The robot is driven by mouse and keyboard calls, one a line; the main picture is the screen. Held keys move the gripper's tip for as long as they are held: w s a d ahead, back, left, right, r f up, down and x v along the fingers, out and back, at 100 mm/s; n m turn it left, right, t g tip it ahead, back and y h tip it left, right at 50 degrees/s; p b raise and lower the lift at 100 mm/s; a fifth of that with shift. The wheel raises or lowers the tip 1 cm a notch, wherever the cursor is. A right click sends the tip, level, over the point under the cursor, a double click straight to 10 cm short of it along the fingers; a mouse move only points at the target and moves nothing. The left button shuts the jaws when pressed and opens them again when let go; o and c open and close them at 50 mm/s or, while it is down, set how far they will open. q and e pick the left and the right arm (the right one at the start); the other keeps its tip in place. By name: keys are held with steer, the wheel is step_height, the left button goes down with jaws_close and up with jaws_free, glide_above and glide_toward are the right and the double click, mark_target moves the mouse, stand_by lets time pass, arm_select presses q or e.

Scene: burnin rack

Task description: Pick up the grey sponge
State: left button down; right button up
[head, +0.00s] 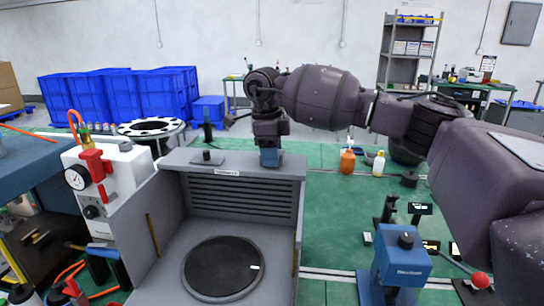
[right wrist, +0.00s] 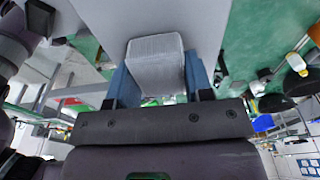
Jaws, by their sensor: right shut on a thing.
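The grey sponge (right wrist: 155,66) is a pale grey block in the right wrist view, between the two blue fingers of my right gripper (right wrist: 158,80). The fingers press on its two sides. In the head view, my right gripper (head: 269,158) points down at the back wall of the grey open-topped unit, near the right end of its top ledge. The sponge is hidden there by the blue finger, and I cannot tell whether it touches the ledge. My left gripper is not in view.
The grey unit (head: 240,166) holds a round black plate (head: 223,268). A small dark piece (head: 207,157) is on its ledge. A white gauge box (head: 105,185) stands at left. On the green bench (head: 335,225) are an orange bottle (head: 347,162), a white bottle (head: 378,165) and a blue device (head: 402,260).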

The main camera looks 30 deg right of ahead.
steer(key=shift+r, duration=0.15)
step_height(320, 180, up, 20)
steer(key=p, duration=0.1)
steer(key=shift+p, duration=0.35)
